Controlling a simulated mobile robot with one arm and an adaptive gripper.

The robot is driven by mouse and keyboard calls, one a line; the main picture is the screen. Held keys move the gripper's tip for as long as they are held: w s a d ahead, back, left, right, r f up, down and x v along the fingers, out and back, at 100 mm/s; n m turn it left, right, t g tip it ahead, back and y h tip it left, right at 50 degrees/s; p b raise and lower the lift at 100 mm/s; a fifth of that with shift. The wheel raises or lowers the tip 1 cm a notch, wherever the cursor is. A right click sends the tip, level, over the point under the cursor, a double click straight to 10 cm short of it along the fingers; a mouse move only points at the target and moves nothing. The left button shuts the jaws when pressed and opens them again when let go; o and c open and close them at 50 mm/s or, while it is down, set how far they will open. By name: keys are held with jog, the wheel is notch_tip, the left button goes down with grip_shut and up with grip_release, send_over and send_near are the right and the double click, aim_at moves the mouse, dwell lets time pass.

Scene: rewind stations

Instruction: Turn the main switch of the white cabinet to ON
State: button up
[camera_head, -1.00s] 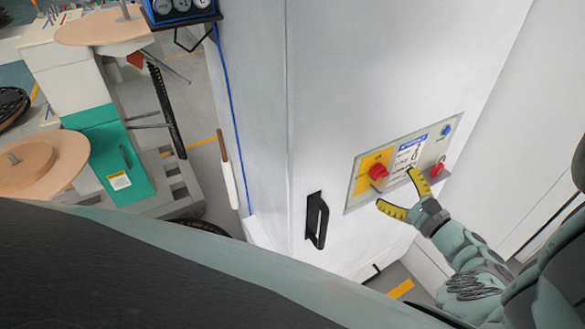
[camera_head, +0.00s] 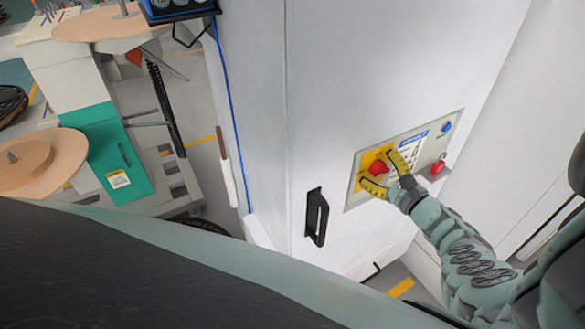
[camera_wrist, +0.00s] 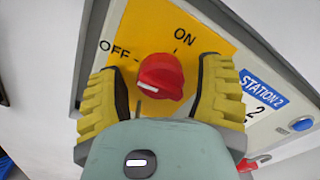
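The white cabinet (camera_head: 350,90) fills the middle of the head view. A control panel (camera_head: 351,202) on its front has a yellow plate (camera_head: 367,160) with the red main switch (camera_head: 376,168). In the wrist view the red switch knob (camera_wrist: 160,72) sits below the OFF and ON labels, OFF at left and ON at right. A white mark shows on the knob's lower left; which label it points to is unclear. My gripper (camera_head: 379,170) is open, its yellow fingers on either side of the knob. In the wrist view my gripper (camera_wrist: 159,78) shows a gap on both sides.
A blue button (camera_head: 447,127) and another red control (camera_head: 438,167) are at the panel's right, beside a Station 2 label (camera_wrist: 262,88). A black handle (camera_head: 316,217) stands out left of the panel. A machine with a teal cabinet (camera_head: 116,150) stands at the far left.

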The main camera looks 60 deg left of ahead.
jog(key=c, duration=1)
jog(key=shift+m, duration=0.3)
jog(key=shift+c, duration=0.2)
jog(key=m, duration=0.3)
jog(key=shift+d+m, duration=0.1)
jog(key=shift+m, duration=0.2)
jog(key=m, duration=0.5)
jog(key=shift+w+f+b, duration=0.1)
jog(key=shift+b, duration=0.2)
jog(key=m, duration=0.5)
jog(key=shift+b, duration=0.3)
jog(key=shift+m, duration=1.8)
